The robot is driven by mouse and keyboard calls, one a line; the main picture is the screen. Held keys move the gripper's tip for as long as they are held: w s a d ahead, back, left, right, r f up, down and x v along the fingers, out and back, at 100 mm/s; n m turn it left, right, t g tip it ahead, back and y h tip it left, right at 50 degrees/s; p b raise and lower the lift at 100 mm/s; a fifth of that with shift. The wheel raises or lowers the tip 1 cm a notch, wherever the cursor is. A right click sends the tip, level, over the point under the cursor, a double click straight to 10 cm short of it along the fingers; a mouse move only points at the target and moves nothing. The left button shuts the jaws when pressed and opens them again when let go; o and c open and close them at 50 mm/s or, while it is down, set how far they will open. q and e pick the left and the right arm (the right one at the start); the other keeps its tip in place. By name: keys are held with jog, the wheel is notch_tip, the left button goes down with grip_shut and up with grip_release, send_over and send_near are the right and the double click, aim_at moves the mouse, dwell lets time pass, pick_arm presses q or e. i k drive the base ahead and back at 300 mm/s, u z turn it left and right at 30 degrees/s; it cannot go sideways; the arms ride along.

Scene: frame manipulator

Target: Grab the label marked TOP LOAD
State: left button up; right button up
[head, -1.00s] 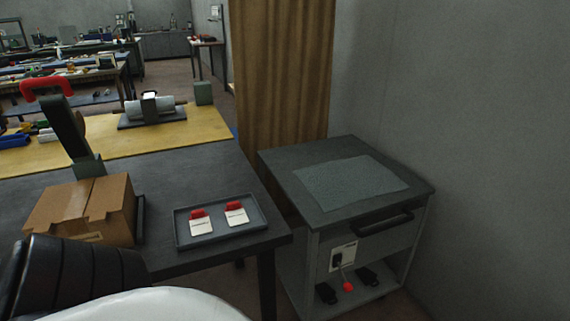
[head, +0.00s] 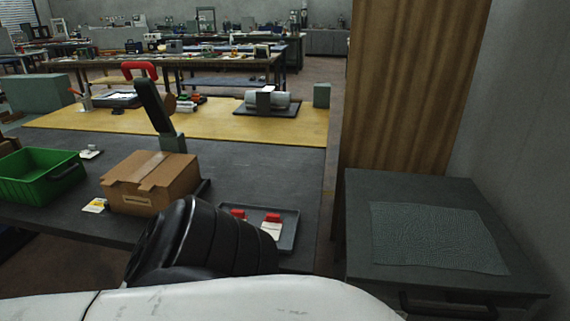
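Two labels, each a white card with a red top, lie in a dark grey tray (head: 289,238) at the table's right end. The left label (head: 238,214) is mostly hidden behind my black arm joint. The right label (head: 272,225) shows its red top and part of its white card. The print is too small to read, so I cannot tell which is marked TOP LOAD. My white arm and its black ribbed joint cross the bottom of the head view. Neither gripper is in view.
A cardboard box (head: 150,185) stands left of the tray, with a green bin (head: 40,178) further left. A lever tool with a red handle (head: 140,71) rises behind the box. A grey cart (head: 365,260) with a textured mat stands at the right, beside a brown curtain (head: 415,85).

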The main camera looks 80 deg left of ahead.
aim_at(273, 223)
jog(key=u, duration=2.25)
